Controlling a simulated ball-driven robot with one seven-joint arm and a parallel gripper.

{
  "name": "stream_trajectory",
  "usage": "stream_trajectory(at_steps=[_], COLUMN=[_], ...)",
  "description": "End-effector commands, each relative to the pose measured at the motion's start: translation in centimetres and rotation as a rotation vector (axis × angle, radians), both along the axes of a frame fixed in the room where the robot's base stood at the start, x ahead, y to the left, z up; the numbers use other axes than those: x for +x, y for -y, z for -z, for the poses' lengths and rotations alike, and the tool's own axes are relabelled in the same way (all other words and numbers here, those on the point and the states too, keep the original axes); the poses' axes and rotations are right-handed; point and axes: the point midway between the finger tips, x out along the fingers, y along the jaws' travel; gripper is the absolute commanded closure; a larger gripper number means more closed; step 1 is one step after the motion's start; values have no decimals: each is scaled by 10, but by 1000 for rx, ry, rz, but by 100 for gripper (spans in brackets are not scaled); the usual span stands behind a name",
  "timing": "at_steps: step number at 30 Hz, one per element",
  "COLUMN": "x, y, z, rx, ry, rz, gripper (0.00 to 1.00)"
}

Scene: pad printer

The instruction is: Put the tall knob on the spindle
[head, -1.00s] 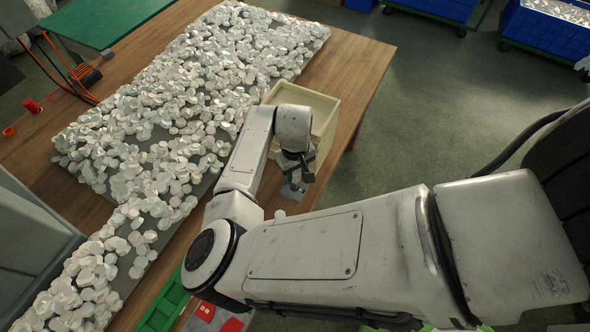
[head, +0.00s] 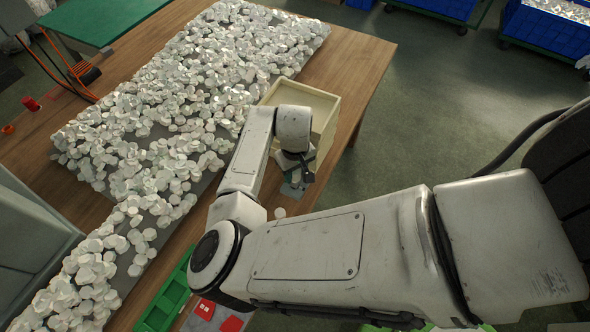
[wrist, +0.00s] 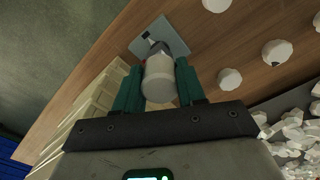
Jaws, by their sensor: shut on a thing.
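The tall knob (wrist: 159,82) is a pale grey-white cylinder in the wrist view. My gripper (wrist: 160,76) has its two green fingers shut on the knob's sides. Just past the knob's far end is a flat grey plate (wrist: 176,34) on the wooden table. A small dark and pale part (wrist: 149,39) stands on the plate, perhaps the spindle; the knob partly covers it. I cannot tell whether the two touch. In the head view my gripper (head: 294,180) is low over the plate (head: 290,191), by the table's right edge, and the knob cannot be made out.
A cream bin (head: 328,100) stands right behind my gripper. Several loose white knobs (wrist: 277,52) lie on the table (head: 345,60) beside the plate. A grey mat heaped with white pieces (head: 190,100) fills the left. A green tray (head: 165,300) lies near the front.

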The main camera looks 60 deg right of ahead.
Motion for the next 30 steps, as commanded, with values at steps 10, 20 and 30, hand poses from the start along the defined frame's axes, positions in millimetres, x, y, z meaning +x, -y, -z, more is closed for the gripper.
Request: stream_trajectory(at_steps=[10, 20, 30], x=[0, 0, 1], y=[0, 0, 0], z=[3, 3, -24], rx=[-1, 0, -2], ry=[0, 0, 2], rz=[-1, 0, 0], gripper=[47, 31, 31])
